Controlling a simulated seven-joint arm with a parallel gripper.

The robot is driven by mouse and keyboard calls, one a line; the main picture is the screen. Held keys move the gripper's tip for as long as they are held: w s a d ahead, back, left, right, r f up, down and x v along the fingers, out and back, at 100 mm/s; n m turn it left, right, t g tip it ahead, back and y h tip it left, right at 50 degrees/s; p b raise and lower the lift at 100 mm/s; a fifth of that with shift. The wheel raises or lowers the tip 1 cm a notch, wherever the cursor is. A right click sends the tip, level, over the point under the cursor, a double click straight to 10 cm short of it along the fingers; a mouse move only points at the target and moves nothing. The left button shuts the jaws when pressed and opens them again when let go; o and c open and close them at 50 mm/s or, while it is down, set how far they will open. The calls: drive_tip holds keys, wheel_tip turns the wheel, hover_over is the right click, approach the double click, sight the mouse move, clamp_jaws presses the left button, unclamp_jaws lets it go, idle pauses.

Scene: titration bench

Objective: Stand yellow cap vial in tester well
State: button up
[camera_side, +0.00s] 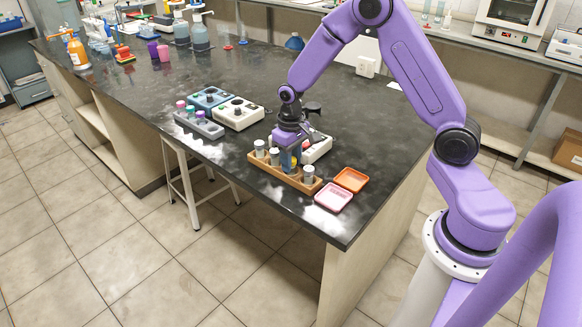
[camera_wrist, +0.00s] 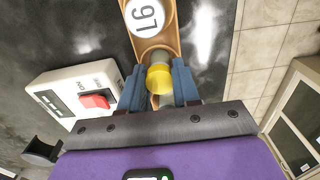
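A yellow cap (camera_wrist: 160,79) shows between the two blue fingers of my gripper (camera_wrist: 159,82) in the wrist view. The fingers lie against both sides of the cap and look shut on it. A greyish cylinder shows just beyond the cap. In the side view my gripper (camera_side: 290,162) points down over the wooden rack (camera_side: 262,164), and its fingers hide most of the vial. A white tester (camera_side: 318,149) stands just behind the gripper, partly hidden. A white tester box (camera_wrist: 72,90) with a red switch shows in the wrist view; its well cannot be made out.
Grey vials (camera_side: 308,175) stand in the rack beside the gripper. A disc marked with digits (camera_wrist: 148,14) shows on the rack. A pink tray (camera_side: 333,197) and an orange tray (camera_side: 351,180) lie near the bench edge. More instruments (camera_side: 238,114) stand left.

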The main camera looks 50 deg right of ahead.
drive_tip(key=shift+r, duration=3.75)
drive_tip(key=shift+m, duration=0.8)
drive_tip(key=w+d, duration=0.7)
drive_tip(key=shift+d+r, duration=0.1)
drive_tip(key=shift+r, duration=0.3)
drive_tip(key=shift+m, duration=0.6)
drive_tip(key=shift+w+d+f, duration=0.6)
drive_tip(key=shift+d, duration=0.75)
drive_tip(key=shift+w+d+f, duration=0.55)
drive_tip(key=shift+w+d, duration=0.1)
drive_tip(key=shift+d, duration=0.65)
drive_tip(key=shift+w+d+f, duration=0.6)
drive_tip(key=shift+d, duration=0.75)
drive_tip(key=shift+f, duration=1.7)
drive_tip(key=o, duration=1.3)
